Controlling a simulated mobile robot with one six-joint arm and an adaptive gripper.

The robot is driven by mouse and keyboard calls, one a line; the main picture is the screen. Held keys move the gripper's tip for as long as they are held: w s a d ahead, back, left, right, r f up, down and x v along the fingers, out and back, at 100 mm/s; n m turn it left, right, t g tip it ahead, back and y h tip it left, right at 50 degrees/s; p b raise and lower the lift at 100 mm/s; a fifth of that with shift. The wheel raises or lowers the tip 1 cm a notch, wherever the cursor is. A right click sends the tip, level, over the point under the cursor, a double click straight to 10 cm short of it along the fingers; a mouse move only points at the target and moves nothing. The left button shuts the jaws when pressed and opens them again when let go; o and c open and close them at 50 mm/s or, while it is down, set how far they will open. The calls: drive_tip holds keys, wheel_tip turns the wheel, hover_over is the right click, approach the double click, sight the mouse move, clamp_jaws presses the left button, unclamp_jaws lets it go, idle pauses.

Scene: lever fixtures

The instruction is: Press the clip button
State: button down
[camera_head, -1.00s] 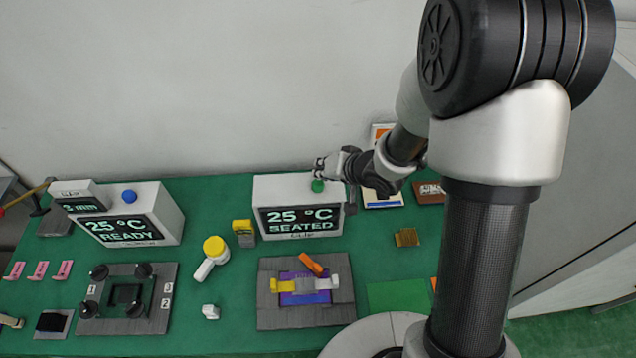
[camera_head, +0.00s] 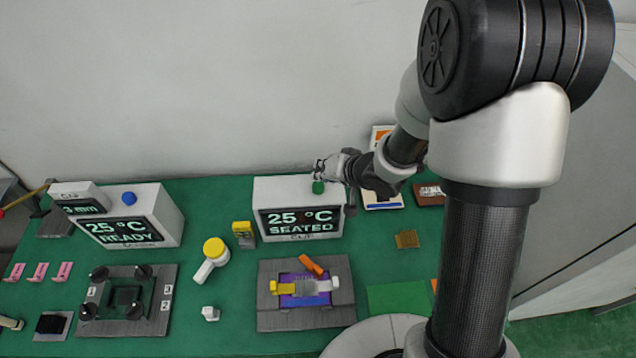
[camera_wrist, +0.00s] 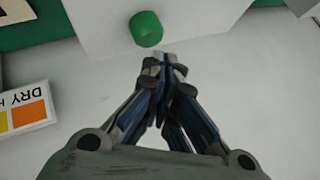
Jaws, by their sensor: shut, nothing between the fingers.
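The clip box (camera_head: 270,191) is a white box whose dark screen reads "25 °C SEATED" with a "CLIP" label below it. Its green button (camera_head: 318,187) sits on the top face, and the button also shows in the wrist view (camera_wrist: 146,29). My gripper (camera_head: 318,168) is shut and empty, right behind and above the button in the head view. In the wrist view the closed fingertips (camera_wrist: 163,58) are just below and right of the button. A small gap shows between them in the picture; whether they touch in depth I cannot tell.
A second white box (camera_head: 165,215) with a blue button (camera_head: 129,198) reads "READY" at left. A grey fixture (camera_head: 340,310) with an orange lever (camera_head: 312,265) lies in front. A white-and-orange box (camera_wrist: 25,108) is beside my gripper.

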sight(321, 183)
drive_tip(key=shift+f, duration=0.45)
drive_tip(key=shift+f+b, duration=0.45)
drive_tip(key=shift+f, duration=0.1)
idle(0.8)
drive_tip(key=shift+r, duration=0.15)
drive_tip(key=shift+r+p, duration=0.85)
drive_tip(key=shift+p, duration=0.3)
wheel_tip(321, 183, up, 5)
drive_tip(key=p, duration=0.5)
drive_tip(key=shift+r+p, duration=0.1)
drive_tip(key=shift+p, duration=0.2)
